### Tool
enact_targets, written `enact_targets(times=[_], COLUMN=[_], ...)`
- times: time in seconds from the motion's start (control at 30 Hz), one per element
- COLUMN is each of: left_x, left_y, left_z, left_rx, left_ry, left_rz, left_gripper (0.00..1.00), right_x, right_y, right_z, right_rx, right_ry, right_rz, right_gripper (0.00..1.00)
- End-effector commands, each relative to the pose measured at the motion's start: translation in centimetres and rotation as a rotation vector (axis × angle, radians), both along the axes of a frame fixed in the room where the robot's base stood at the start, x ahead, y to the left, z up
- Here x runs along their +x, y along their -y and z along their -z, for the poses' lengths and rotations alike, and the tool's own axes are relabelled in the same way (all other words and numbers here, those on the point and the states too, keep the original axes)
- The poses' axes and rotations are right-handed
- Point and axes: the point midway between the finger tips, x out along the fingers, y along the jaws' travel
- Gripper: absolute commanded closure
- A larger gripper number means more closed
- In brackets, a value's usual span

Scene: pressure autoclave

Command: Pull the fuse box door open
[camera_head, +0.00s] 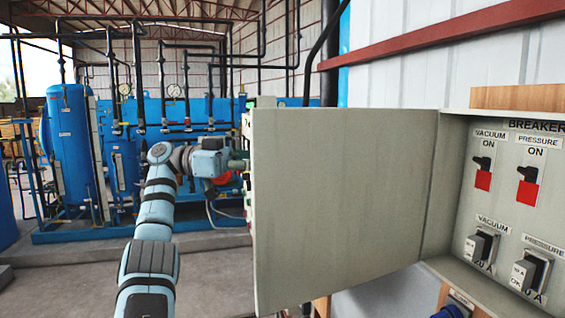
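The grey fuse box door (345,200) stands swung wide open in the middle of the view, hinged on its right side at the box. The open fuse box (520,208) on the right shows its breaker panel. My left arm reaches up from the bottom, left of the door. My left gripper (238,164) is at the door's free left edge. Its fingertips are hidden behind the door, so I cannot tell whether they are open or touch it. My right gripper is not in view.
The panel carries black and red switches (482,173) and lower breakers (481,246). A red rail (440,42) crosses the wall above. Blue tanks (75,145) and pipework stand at the back left. The floor (80,280) at lower left is clear.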

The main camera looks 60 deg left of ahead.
Motion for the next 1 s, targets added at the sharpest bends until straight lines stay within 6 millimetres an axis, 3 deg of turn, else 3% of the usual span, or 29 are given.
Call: enact_targets(times=[0.3, 0.33, 0.43, 1.0], left_x=[-0.07, -0.07, -0.04, 0.41], left_y=[-0.13, -0.12, -0.10, 0.34], left_z=[0.06, 0.06, 0.05, 0.10], left_rx=[-0.002, -0.002, -0.002, 0.000], left_ry=[-0.002, -0.002, -0.002, -0.003], left_rz=[-0.004, -0.004, -0.003, 0.002], left_gripper=[1.00, 0.85, 0.69, 0.69], right_x=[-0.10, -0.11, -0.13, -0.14], right_y=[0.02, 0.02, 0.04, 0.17], right_z=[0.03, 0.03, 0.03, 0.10], right_rx=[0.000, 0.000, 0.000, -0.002], right_ry=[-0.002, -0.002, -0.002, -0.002], right_rz=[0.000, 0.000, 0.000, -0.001], right_gripper=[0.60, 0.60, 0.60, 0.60])
